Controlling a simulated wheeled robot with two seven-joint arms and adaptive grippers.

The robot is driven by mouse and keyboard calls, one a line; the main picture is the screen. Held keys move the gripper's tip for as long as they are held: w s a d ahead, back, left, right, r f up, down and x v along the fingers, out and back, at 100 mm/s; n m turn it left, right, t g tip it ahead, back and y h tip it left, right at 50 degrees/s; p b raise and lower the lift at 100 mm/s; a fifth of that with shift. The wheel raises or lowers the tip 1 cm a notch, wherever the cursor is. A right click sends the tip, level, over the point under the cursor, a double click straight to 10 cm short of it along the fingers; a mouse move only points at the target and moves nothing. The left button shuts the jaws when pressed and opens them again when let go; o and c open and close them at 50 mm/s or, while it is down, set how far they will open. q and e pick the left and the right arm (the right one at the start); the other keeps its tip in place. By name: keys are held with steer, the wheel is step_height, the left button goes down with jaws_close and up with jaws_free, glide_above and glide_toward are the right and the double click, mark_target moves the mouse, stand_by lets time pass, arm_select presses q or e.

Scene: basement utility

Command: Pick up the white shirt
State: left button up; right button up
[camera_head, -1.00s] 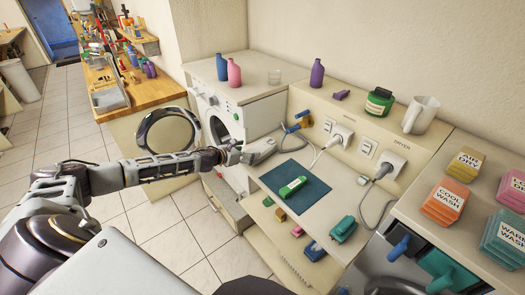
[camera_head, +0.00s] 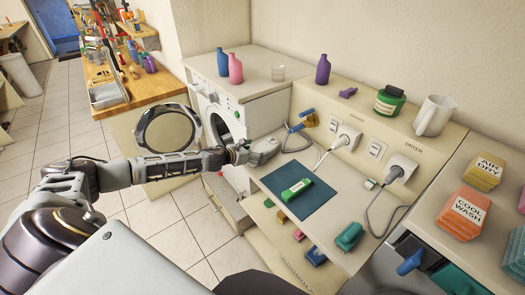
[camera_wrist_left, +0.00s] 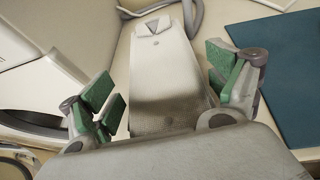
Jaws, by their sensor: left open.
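The white shirt (camera_head: 266,145) is a small, flat folded piece with a collar. In the head view it lies on the pale surface between the washer and the dark mat. In the left wrist view the shirt (camera_wrist_left: 162,65) stretches away from my gripper, collar at the far end. My left gripper (camera_head: 241,152) is open at its near end. In the wrist view the green-padded fingers of my left gripper (camera_wrist_left: 168,85) stand on either side of the shirt, apart from it. The shirt's near end is hidden by the gripper body. My right gripper is not in view.
A dark mat (camera_head: 320,198) with a green item (camera_head: 296,190) lies right of the shirt. A hose (camera_head: 296,146) runs close behind it. The washer (camera_head: 261,112), with its round door (camera_head: 168,135) open, stands to the left. A teal item (camera_head: 349,236) sits at the front edge.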

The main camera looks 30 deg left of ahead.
arm_select(q)
steer(key=shift+w+d+f, duration=0.15)
steer(key=shift+w+d, duration=0.1)
steer(key=shift+w, duration=0.15)
steer(key=shift+s, duration=0.2)
steer(key=shift+w, duration=0.1)
steer(key=c, duration=0.9)
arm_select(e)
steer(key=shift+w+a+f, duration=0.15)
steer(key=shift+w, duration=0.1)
